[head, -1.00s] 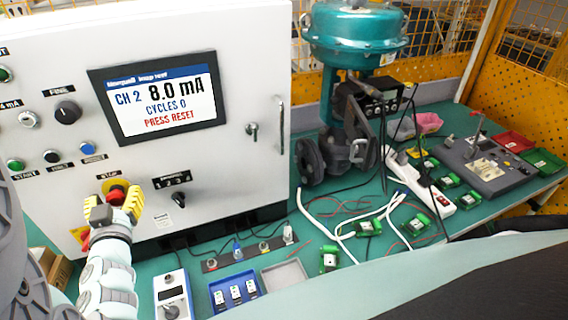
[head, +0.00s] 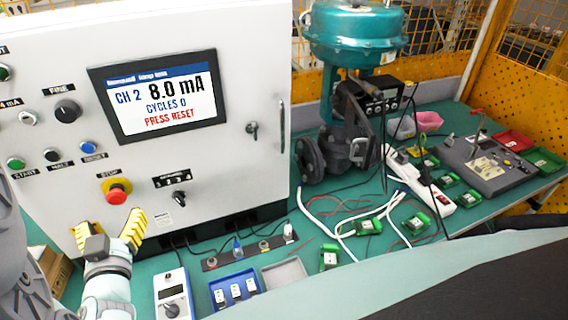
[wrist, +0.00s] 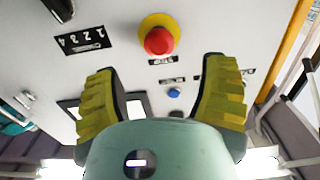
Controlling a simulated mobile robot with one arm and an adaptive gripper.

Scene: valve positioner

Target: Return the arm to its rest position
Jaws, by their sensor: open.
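My gripper (head: 110,238) is open and empty in the head view, in front of the lower part of the white control cabinet (head: 235,120). Its yellow-padded fingers are spread apart below the red stop button (head: 117,193), not touching it. In the wrist view my gripper (wrist: 162,95) shows both fingers apart with nothing between them. The red stop button (wrist: 159,40) on its yellow ring lies beyond the fingertips. The cabinet screen (head: 160,96) reads CH 2, 8.0 mA, CYCLES 0, PRESS RESET.
A blue button (head: 88,147) and a selector knob (head: 179,198) sit on the panel. A handheld meter (head: 173,297), a blue tray (head: 234,291) and a grey tray (head: 285,274) lie on the green bench. A teal valve actuator (head: 356,35) stands behind cables and green modules.

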